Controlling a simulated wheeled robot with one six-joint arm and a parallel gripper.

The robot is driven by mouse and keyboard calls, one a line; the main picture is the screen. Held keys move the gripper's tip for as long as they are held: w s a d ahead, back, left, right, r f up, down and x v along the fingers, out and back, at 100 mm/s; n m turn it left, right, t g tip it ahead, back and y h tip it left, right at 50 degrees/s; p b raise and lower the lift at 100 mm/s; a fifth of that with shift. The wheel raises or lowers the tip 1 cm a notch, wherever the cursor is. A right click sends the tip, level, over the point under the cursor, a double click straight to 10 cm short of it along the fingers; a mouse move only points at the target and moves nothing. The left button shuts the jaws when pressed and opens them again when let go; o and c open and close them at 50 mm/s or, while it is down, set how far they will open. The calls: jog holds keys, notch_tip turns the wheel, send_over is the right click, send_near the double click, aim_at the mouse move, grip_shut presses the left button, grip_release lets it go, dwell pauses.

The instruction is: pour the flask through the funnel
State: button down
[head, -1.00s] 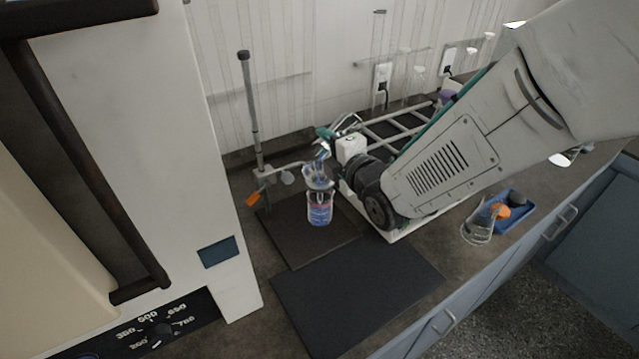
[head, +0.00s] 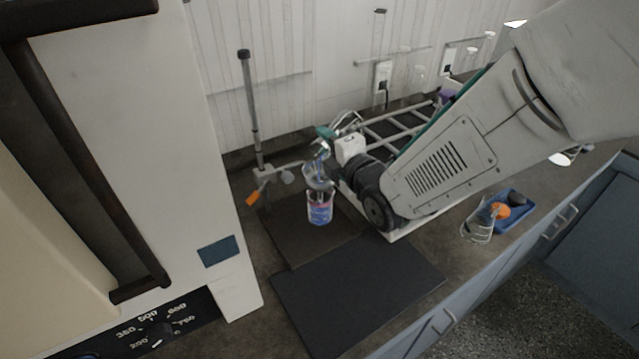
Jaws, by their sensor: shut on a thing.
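The glass flask (head: 323,150) is tilted above the funnel (head: 316,176), partly hidden by my gripper (head: 327,138). My gripper is shut on the flask; the arm covers much of the area to its right. Bluish liquid shows at the flask's mouth, just over the funnel. The funnel is held by a clamp on the stand (head: 254,120). A glass vessel (head: 320,208) with blue and reddish contents stands upright below the funnel on a dark mat. The exact gap between flask and funnel cannot be told.
A dark pad (head: 357,295) lies clear in front. A blue tray (head: 519,212) with orange and dark items and a glass beaker (head: 476,229) are near the right counter edge. A large white oven (head: 190,130) stands close at left.

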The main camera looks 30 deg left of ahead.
jog(key=shift+s+r, duration=0.1)
dwell(0.8)
